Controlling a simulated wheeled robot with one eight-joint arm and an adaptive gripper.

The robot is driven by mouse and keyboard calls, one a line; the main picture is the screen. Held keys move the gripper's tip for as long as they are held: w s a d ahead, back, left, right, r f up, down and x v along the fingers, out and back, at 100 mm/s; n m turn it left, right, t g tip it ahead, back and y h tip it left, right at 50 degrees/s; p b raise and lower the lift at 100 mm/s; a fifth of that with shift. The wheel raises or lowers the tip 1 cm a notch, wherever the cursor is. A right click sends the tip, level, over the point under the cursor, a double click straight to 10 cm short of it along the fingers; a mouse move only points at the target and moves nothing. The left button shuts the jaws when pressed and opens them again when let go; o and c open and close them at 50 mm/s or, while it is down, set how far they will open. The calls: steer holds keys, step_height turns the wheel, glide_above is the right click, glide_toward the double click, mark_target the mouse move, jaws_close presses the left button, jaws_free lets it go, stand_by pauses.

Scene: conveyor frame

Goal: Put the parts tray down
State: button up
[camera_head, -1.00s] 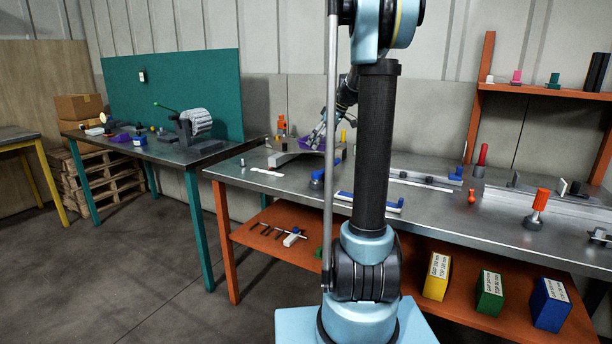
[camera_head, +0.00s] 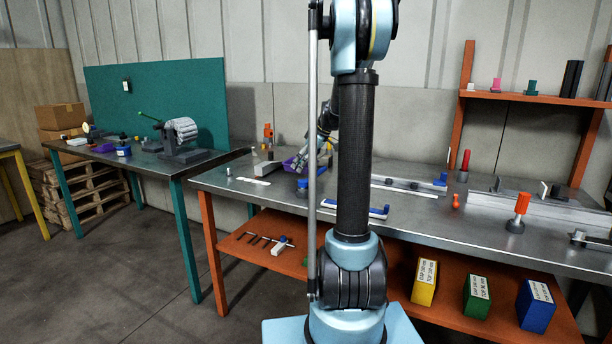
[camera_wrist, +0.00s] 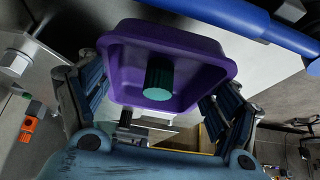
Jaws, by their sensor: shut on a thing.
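The parts tray (camera_wrist: 207,75) is a purple open box with rounded corners. A dark green cylinder (camera_wrist: 159,80) is inside it. In the wrist view my gripper (camera_wrist: 160,98) has a ribbed finger on each side of the tray and is shut on it. In the head view a purple bit of the tray (camera_head: 290,164) shows at the back left of the grey workbench (camera_head: 240,185), partly hidden by my arm. Whether its underside touches the surface I cannot tell.
A blue knob on a grey base (camera_head: 302,188) and a blue-ended bar (camera_head: 350,208) are near the tray. An orange part (camera_head: 268,133) stands behind it. Grey rails and an orange-handled tool (camera_head: 519,212) are farther right. A teal-backed bench (camera_head: 150,165) stands left.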

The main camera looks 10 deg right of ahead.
mark_target(304, 172)
steer(key=shift+f, duration=2)
steer(key=o, duration=1)
